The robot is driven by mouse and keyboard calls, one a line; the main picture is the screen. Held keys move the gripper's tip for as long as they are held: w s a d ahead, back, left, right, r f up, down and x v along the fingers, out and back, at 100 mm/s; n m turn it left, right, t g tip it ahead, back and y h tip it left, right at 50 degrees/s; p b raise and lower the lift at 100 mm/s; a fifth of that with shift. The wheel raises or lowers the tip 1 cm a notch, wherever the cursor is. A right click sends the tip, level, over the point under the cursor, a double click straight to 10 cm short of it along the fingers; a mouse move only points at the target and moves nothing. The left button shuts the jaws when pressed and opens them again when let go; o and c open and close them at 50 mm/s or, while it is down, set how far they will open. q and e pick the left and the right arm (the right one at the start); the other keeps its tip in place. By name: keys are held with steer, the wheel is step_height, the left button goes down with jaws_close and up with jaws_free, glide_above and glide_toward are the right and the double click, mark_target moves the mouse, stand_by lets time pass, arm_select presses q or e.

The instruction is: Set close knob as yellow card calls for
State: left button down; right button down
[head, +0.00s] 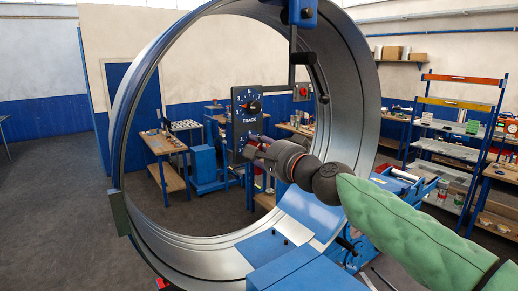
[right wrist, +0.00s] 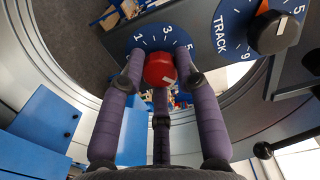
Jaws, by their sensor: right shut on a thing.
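My right gripper (head: 262,148) reaches in from the right in the head view, at the lower part of a dark control panel (head: 238,125). In the right wrist view its purple fingers (right wrist: 160,78) are closed around a red knob (right wrist: 158,68). The knob sits on a blue dial (right wrist: 150,40); the numbers 1, 3 and 5 show, and its name is hidden. A short white mark shows on the knob's face. The black TRACK knob (head: 254,106) is above it, and also shows in the right wrist view (right wrist: 275,33). I cannot make out a yellow card. My left gripper is out of view.
A large metal duct ring (head: 128,130) surrounds the panel. Blue machine parts (head: 285,262) lie below it. A bench (head: 162,145) and a shelf rack (head: 450,130) stand farther back. Open floor (head: 60,200) lies at left.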

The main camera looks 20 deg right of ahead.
steer(key=shift+a+f, duration=0.2)
steer(key=shift+f, duration=0.1)
steer(key=c, duration=0.9)
jaws_free()
steer(key=shift+w+r, duration=0.15)
steer(key=v, duration=1.2)
